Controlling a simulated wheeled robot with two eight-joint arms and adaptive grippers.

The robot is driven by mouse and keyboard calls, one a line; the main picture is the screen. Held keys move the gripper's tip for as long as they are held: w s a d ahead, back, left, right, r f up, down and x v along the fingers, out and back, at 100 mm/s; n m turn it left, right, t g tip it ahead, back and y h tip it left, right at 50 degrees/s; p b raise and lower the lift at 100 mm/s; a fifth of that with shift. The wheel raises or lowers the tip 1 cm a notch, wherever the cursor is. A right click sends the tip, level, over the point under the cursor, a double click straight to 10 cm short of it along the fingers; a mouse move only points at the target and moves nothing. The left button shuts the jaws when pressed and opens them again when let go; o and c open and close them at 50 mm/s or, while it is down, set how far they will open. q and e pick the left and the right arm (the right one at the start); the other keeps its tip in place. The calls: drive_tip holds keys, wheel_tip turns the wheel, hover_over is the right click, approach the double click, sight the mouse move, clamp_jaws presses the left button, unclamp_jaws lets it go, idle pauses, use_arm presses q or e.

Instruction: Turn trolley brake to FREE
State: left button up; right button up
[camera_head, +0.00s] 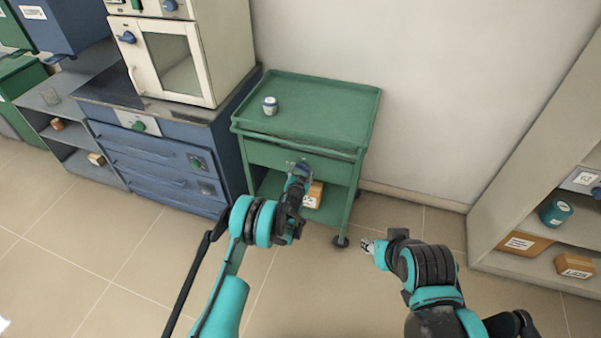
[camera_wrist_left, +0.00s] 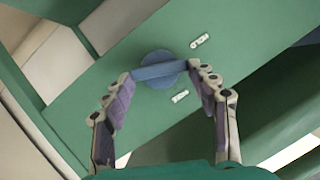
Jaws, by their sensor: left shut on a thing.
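The green trolley (camera_head: 320,105) stands against the wall in the head view. Its brake knob (camera_wrist_left: 158,62) is a blue disc with a raised bar, on the green front panel (camera_wrist_left: 110,118) in the left wrist view. The bar lies across that picture, its right end slightly higher. Two small white labels (camera_wrist_left: 201,40) sit beside the knob; their text is too small to read. My left gripper (camera_wrist_left: 162,74) is shut on the bar, one finger at each end. In the head view my left gripper (camera_head: 300,171) hides most of the knob. My right gripper (camera_head: 367,246) hangs right of the trolley, apart from it; its fingers are unclear.
A small white and blue jar (camera_head: 270,106) stands on the trolley top. A box (camera_head: 313,196) lies on its lower shelf. A blue cabinet with a furnace (camera_head: 175,60) stands close at the left. A shelf unit (camera_head: 510,190) is at the right. Floor in front is clear.

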use_arm(q)
drive_tip(key=shift+d+m+t+y, duration=0.15)
drive_tip(key=shift+m+t+y, duration=0.2)
drive_tip(key=shift+m, duration=0.25)
drive_tip(key=o, duration=1.2)
drive_tip(key=shift+c, duration=0.2)
drive_tip(key=v, duration=0.7)
drive_tip(key=shift+s, duration=0.25)
